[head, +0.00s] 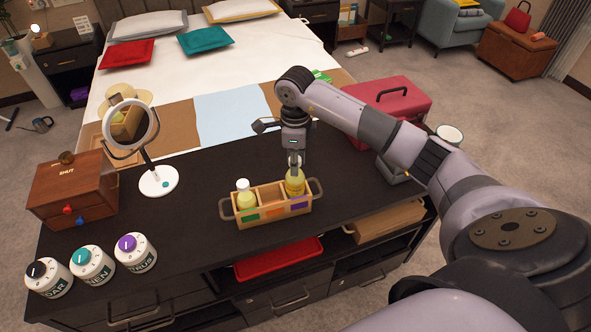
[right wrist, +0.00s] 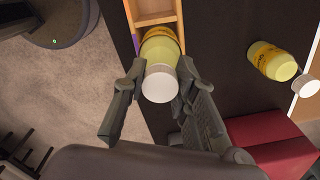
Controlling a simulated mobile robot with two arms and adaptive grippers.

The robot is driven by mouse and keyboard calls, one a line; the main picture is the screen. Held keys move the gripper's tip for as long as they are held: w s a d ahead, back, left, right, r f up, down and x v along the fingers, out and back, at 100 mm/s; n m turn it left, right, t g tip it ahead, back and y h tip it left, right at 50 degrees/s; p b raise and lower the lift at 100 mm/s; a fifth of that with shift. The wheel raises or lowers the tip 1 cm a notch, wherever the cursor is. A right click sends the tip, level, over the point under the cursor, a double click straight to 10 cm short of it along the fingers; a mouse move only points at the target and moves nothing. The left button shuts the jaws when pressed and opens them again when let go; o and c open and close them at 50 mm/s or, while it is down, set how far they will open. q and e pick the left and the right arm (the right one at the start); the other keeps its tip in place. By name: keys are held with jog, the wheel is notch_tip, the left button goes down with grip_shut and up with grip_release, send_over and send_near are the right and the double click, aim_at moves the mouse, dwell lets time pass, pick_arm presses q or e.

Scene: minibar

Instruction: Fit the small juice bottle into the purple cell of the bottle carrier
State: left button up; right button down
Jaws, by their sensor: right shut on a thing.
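The wooden bottle carrier (head: 274,214) stands on the dark counter, with green, orange and purple labels along its front. A yellow bottle with a white cap (head: 246,197) sits in its left, green-labelled cell; the middle cell looks empty. My right gripper (head: 295,161) is shut on the small yellow juice bottle (head: 295,184) at the right, purple-labelled cell. In the right wrist view the bottle (right wrist: 160,52) is between the fingers (right wrist: 158,88), over the carrier's end (right wrist: 154,14). Its lower end is hidden, so I cannot tell whether it rests on the cell floor. My left gripper is out of view.
Another yellow bottle (right wrist: 270,61) is on the right in the right wrist view. A red case (head: 392,101) is behind my right arm. A round mirror (head: 132,128), a wooden drawer box (head: 75,190) and three labelled jars (head: 93,262) occupy the left counter.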

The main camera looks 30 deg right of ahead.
notch_tip(320, 180, down, 4)
jog(key=shift+p, duration=0.45)
jog(key=shift+f, duration=0.3)
jog(key=c, duration=1.3)
grip_release()
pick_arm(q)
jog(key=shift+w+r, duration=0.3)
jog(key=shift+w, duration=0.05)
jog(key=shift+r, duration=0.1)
pick_arm(e)
jog(key=shift+r, duration=0.1)
notch_tip(320, 180, up, 11)
jog(key=b, duration=0.3)
jog(key=shift+r, duration=0.6)
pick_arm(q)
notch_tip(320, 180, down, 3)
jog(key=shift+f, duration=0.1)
